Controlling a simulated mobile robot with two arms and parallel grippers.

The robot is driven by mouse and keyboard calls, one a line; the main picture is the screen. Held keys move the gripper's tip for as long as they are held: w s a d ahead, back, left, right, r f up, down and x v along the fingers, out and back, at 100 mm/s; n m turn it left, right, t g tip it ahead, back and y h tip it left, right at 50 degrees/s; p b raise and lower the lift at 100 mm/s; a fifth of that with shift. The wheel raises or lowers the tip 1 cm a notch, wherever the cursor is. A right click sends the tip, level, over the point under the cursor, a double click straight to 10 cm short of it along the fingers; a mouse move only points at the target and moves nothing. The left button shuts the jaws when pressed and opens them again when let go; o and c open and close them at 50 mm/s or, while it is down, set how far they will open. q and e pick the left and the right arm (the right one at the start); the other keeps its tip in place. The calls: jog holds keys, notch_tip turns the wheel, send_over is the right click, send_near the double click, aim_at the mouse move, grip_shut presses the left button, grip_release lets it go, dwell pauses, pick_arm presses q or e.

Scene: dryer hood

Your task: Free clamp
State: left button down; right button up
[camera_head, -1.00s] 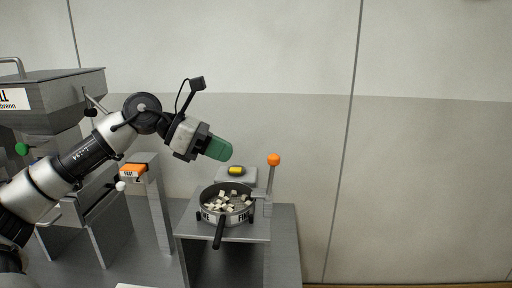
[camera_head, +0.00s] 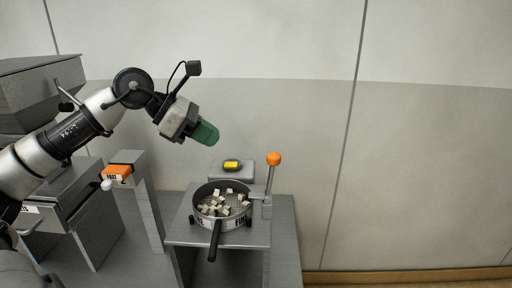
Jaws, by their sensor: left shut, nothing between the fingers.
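The clamp shows as an upright lever with an orange ball knob (camera_head: 274,159) on a grey bracket at the right side of the stand. Its lower end is beside the round sieve pan (camera_head: 240,222), which holds several pale cubes and has a black handle toward me. My left gripper (camera_head: 207,134), with green fingers, is shut and empty. It is in the air above and to the left of the pan, left of the knob and apart from both. My right gripper is not in view.
A grey block with a yellow piece (camera_head: 232,165) stands behind the pan. An orange-topped post (camera_head: 118,173) and a grey hopper (camera_head: 40,90) are at the left. The grey stand (camera_head: 182,235) carries the pan. Space right of the lever is clear before the wall.

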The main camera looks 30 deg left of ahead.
aim_at(273, 158)
pick_arm(q)
jog(key=d+r+p+x, duration=0.1)
jog(key=p+x, duration=0.5)
jog(key=x, duration=0.5)
jog(key=shift+w+r, duration=0.2)
jog(key=shift+w, duration=0.25)
